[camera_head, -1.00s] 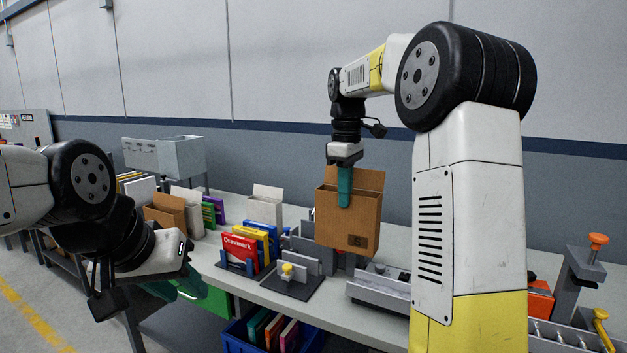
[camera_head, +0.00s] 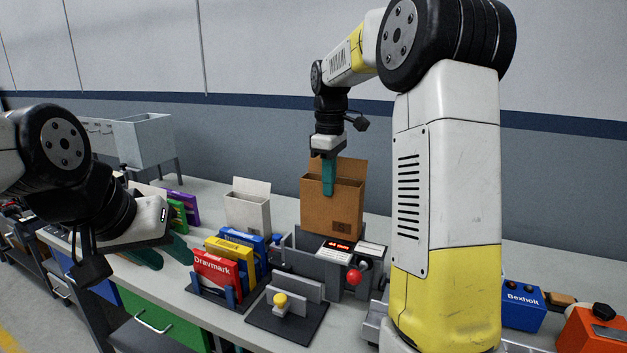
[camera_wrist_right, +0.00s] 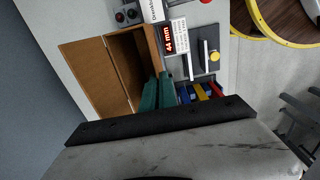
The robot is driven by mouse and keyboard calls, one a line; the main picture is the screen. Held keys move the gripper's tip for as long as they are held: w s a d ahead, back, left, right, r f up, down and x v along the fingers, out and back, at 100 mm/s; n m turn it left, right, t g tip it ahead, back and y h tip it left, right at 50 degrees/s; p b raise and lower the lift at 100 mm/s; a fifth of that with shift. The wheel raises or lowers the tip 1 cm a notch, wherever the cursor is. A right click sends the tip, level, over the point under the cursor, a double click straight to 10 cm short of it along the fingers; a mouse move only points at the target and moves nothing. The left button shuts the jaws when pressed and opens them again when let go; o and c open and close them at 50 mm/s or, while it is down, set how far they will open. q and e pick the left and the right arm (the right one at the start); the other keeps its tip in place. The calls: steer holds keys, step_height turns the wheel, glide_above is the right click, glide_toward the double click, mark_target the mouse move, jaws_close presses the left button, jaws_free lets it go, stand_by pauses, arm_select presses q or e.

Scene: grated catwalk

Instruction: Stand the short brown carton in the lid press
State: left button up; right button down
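The short brown carton (camera_head: 331,208) is upright with its flap up, in the head view. My right gripper (camera_head: 328,178) is shut on one wall of it. In the right wrist view the open carton (camera_wrist_right: 85,75) lies beside the teal fingers (camera_wrist_right: 159,90). The lid press appears to be the grey machine (camera_head: 330,270) with a red display and red knob, just below the carton in the picture. I cannot tell whether the carton touches it. The press display (camera_wrist_right: 169,40) reads 44 mm. My left gripper (camera_head: 162,252) is open and empty at the left, over the table's front.
A white carton (camera_head: 248,210) stands left of the brown one. Red, yellow and blue boxes (camera_head: 217,278) stand in a rack at the front. A black plate with a yellow knob (camera_head: 281,301) lies before the press. A blue Bexholt box (camera_head: 522,307) is at right.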

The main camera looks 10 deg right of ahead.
mark_target(313, 229)
steer(key=shift+w+d+f, duration=0.1)
steer(key=shift+w+f, duration=0.1)
steer(key=shift+f, duration=1.35)
steer(key=shift+w+f, duration=0.2)
steer(key=shift+f, duration=1.35)
steer(key=shift+w+a, duration=0.25)
steer(key=shift+w+a+r, duration=0.15)
steer(key=shift+w+a, duration=0.05)
steer(key=shift+a, duration=0.1)
steer(key=shift+w+a, duration=0.4)
steer(key=shift+a, duration=0.2)
steer(key=shift+w+a, duration=0.4)
steer(key=shift+a, duration=0.2)
steer(key=shift+f, duration=4.45)
steer(key=c, duration=1.2)
jaws_free()
